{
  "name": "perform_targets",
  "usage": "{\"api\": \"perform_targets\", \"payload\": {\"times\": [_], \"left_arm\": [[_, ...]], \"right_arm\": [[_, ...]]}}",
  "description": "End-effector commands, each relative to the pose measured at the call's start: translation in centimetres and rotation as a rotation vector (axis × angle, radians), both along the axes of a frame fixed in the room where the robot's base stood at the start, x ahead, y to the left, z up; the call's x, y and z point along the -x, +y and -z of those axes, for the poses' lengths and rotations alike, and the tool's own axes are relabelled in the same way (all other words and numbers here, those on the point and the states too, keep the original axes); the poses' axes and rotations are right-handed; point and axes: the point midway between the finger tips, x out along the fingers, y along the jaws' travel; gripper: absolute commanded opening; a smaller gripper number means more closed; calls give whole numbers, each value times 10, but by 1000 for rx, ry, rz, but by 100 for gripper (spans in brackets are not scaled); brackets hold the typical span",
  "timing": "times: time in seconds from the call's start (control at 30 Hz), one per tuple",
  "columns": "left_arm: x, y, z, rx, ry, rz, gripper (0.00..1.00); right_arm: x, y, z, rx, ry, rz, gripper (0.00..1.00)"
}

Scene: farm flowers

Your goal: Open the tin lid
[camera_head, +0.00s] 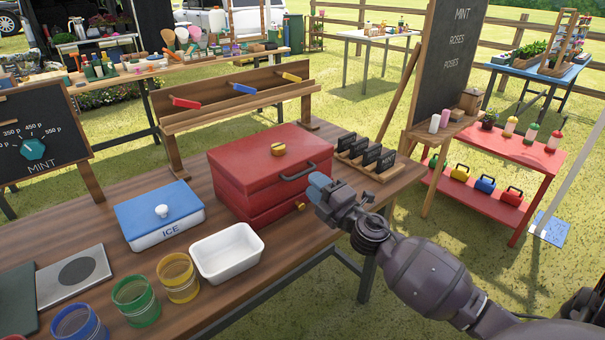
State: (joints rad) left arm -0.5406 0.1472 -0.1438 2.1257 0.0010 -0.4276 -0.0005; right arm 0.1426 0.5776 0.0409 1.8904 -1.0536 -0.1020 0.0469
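A red tin box (243,180) stands on the wooden table, its lid (255,152) shut. A dark handle (298,172) is on the side facing my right arm, and a small gold piece (301,206) shows lower on that side. My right gripper (318,186) is close beside this side, just right of the handle. Its fingers are small and seen end-on, so I cannot tell whether they are open or touching the tin. My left gripper is out of view.
Left of the tin are a white box marked ICE with a blue lid (145,208), an empty white tray (228,252) and coloured jars (178,278). Dark card holders (366,156) stand behind right. A wooden rack (235,100) stands behind, and a chalkboard (447,65) at right.

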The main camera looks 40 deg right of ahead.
Motion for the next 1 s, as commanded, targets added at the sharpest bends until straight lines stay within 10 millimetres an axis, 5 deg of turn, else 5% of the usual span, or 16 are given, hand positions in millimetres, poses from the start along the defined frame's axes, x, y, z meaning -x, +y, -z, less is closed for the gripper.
{"api": "perform_targets", "payload": {"times": [0.33,0.77,1.0], "left_arm": [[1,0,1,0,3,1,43],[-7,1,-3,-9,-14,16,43],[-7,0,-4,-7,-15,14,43]], "right_arm": [[-44,4,-8,0,0,-1,34],[-52,4,-9,-1,1,0,34],[-52,4,-9,-1,1,0,1]]}}
